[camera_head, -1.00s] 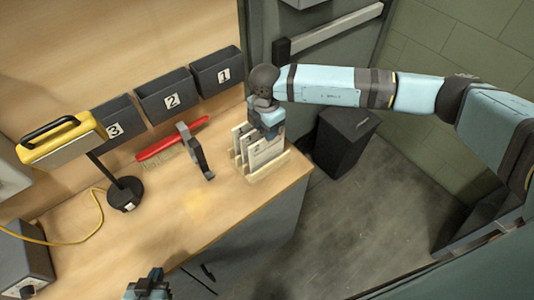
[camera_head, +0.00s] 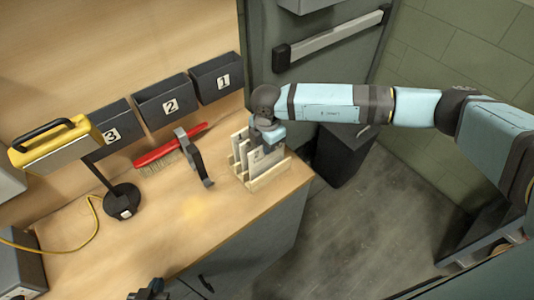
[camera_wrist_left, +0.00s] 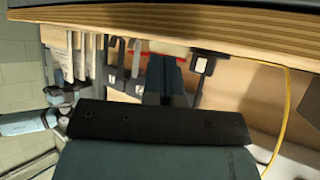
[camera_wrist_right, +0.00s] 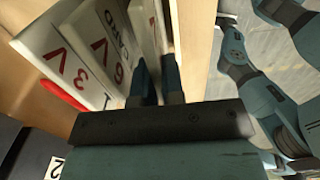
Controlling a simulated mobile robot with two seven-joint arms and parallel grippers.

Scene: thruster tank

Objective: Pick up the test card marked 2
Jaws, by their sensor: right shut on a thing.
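Several white test cards stand upright in a wooden rack (camera_head: 272,177) at the right end of the bench. My right gripper (camera_head: 268,146) is at the top of the front cards, coming from above. In the right wrist view, its fingers (camera_wrist_right: 158,78) are shut on the edge of a thin card (camera_wrist_right: 148,22), whose number I cannot read. Two cards beside it carry red marks, a "6 V" card (camera_wrist_right: 101,45) and a "3 V" card (camera_wrist_right: 66,55). My left gripper (camera_head: 150,291) is low at the bench front; its fingers (camera_wrist_left: 166,78) look together and empty.
Black bins marked 1 (camera_head: 217,80), 2 (camera_head: 165,102) and 3 (camera_head: 108,132) line the back wall. The bench front is clear.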

